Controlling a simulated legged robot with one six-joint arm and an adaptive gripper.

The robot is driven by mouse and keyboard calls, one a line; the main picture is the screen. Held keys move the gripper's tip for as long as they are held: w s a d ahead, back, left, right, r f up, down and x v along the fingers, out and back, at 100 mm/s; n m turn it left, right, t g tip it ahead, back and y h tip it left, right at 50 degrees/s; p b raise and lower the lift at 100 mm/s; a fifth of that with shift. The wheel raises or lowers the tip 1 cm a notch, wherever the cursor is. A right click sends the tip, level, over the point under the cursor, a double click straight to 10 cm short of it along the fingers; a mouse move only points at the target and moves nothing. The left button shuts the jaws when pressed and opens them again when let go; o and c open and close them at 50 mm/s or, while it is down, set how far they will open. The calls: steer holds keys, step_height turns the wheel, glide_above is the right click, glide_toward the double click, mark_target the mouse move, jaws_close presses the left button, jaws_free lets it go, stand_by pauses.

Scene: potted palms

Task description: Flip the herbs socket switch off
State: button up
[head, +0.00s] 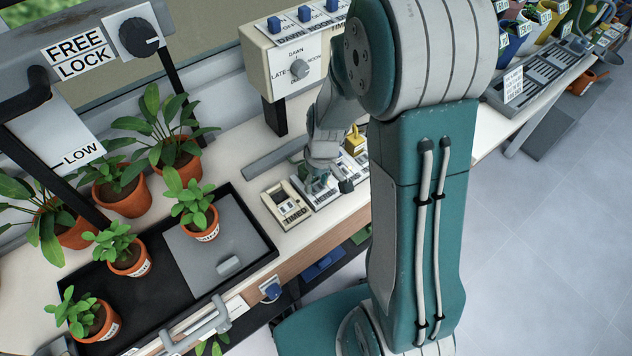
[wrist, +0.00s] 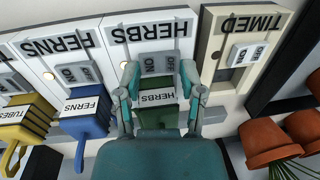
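The herbs socket (wrist: 114,46) is a pale plate with a large HERBS label, near the middle of the wrist view. Its grey rocker switch (wrist: 158,62) sits below the label; its on or off position is not clear. A green plug (wrist: 157,84) with a HERBS tag sits just below the switch in this view. My gripper (wrist: 160,74) is open, with one teal finger on each side of the switch and plug. I cannot tell whether the fingers touch anything. In the head view my gripper (head: 335,182) is low over the socket row, which it partly hides.
The TIMED box (head: 287,205) stands beside the herbs socket. The ferns socket (wrist: 70,50) with its blue plug (wrist: 84,112) and a yellow tubes plug (wrist: 28,112) are on the other side. A black tray (head: 150,290) with potted plants and a control box (head: 290,60) are near.

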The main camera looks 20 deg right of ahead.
mark_target(316, 187)
steer(key=shift+s+d+f, duration=0.1)
steer(key=shift+s, duration=0.05)
steer(key=shift+s+a+h, duration=0.2)
steer(key=shift+h, duration=0.6)
steer(key=o, duration=1.2)
steer(key=shift+c, duration=0.2)
steer(key=shift+w, duration=0.1)
steer(key=shift+w+r, duration=0.1)
steer(key=shift+r, duration=0.1)
step_height(316, 187, up, 12)
steer(key=shift+f, duration=0.25)
